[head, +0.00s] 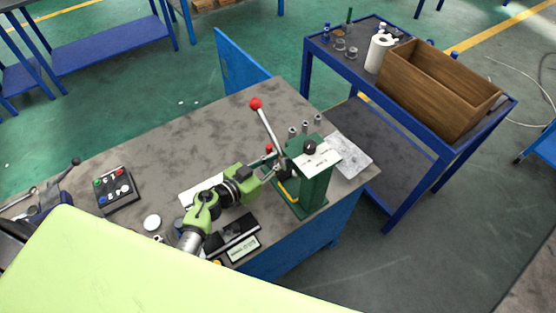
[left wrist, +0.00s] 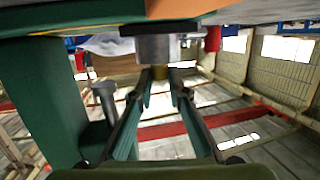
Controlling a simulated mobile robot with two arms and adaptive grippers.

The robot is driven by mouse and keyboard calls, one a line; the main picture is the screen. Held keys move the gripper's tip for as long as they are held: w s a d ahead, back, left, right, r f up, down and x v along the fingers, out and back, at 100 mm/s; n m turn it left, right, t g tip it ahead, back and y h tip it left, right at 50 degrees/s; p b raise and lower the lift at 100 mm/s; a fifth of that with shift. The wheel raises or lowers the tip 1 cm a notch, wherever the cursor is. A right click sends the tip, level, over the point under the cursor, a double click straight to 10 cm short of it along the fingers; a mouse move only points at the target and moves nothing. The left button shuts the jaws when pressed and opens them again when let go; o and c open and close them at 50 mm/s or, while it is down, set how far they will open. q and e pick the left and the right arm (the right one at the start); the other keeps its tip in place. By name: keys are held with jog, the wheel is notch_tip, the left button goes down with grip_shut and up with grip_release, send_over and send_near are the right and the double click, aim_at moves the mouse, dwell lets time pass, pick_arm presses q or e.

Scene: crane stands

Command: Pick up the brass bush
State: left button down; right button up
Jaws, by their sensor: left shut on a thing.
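My left gripper (head: 268,168) reaches in beside the green press (head: 312,184) on the grey bench. In the left wrist view its two fingers (left wrist: 160,80) are closed in on a small brass-coloured piece, which looks like the brass bush (left wrist: 160,73). The bush sits right by the end of a grey metal cylinder (left wrist: 153,47) of the press; I cannot tell whether they touch. The bush is too small and hidden to make out in the head view. My right gripper is not in view.
The press lever with a red knob (head: 256,103) rises above the gripper. Several grey cylinders (head: 305,127) stand behind the press. A control box (head: 117,190) and a black device with a display (head: 243,249) lie on the bench. A blue trolley (head: 345,72) carries a wooden box (head: 430,90).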

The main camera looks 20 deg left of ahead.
pick_arm(q)
notch_tip(320, 180, up, 6)
jog(key=p, duration=0.3)
jog(key=shift+r, duration=0.15)
jog(key=f+b+v, duration=0.3)
jog(key=v, duration=1.4)
jog(key=shift+s+a+f, duration=0.3)
jog(key=shift+s, duration=0.35)
